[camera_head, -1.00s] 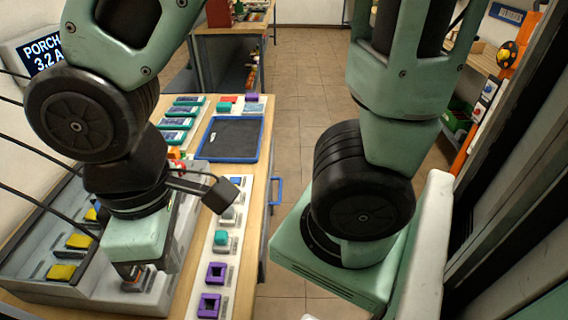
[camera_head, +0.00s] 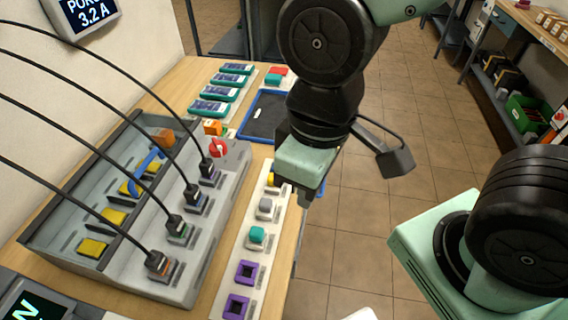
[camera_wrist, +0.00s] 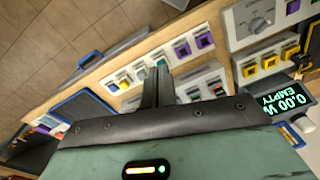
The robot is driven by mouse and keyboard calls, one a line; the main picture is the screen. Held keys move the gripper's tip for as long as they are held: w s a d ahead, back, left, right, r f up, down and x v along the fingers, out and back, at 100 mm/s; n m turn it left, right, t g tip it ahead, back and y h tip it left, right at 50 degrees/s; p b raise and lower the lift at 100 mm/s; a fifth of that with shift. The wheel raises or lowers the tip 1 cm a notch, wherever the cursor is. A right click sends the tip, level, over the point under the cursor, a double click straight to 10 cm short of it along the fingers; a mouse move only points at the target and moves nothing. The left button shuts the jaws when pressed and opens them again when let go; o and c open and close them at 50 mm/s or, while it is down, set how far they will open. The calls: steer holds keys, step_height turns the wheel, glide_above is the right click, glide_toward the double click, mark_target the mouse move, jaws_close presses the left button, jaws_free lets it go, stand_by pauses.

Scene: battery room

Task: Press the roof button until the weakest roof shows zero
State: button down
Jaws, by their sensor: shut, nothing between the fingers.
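My gripper (camera_wrist: 158,72) is shut and empty, pointing down over a white strip of coloured buttons. In the head view my gripper (camera_head: 303,197) hangs at the strip's far end, its fingertips partly hidden. The strip carries a grey button (camera_head: 265,205), a teal button (camera_head: 257,235) and two purple square ones (camera_head: 246,272). In the wrist view the fingertips overlap the strip near the teal button (camera_wrist: 162,62); contact cannot be told. A yellow button (camera_wrist: 123,82) is beside them. I cannot read which is the roof button. A wall display (camera_head: 88,10) reads 3.2 A.
A grey console (camera_head: 130,285) with several plugged black cables, yellow switches and a red knob (camera_head: 218,147) stands left of the strip. A blue-rimmed tray (camera_head: 240,128) lies beyond. A small display (camera_wrist: 282,104) reads 0.00 W EMPTY. Open floor lies right of the bench.

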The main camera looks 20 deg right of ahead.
steer(key=w+d+f+n+t+y, duration=0.1)
steer(key=w+d+f+n+t, duration=0.15)
steer(key=w, duration=0.85)
steer(key=w+d+f+n+t+y, duration=0.1)
steer(key=w+f+n+t, duration=0.2)
steer(key=w, duration=0.8)
steer(key=w+d+f+n+g+y, duration=0.1)
steer(key=w+d+f+n+y, duration=0.2)
steer(key=f+n, duration=0.4)
steer(key=w+n+y+p, duration=0.1)
steer(key=n+y, duration=0.1)
steer(key=shift+w+d+f+g+y, duration=0.15)
steer(key=shift+d+f+g+y, duration=0.2)
steer(key=shift+d+y, duration=0.05)
step_height(320, 180, down, 9)
steer(key=b, duration=0.8)
steer(key=shift+r, duration=0.1)
steer(key=shift+f, duration=0.4)
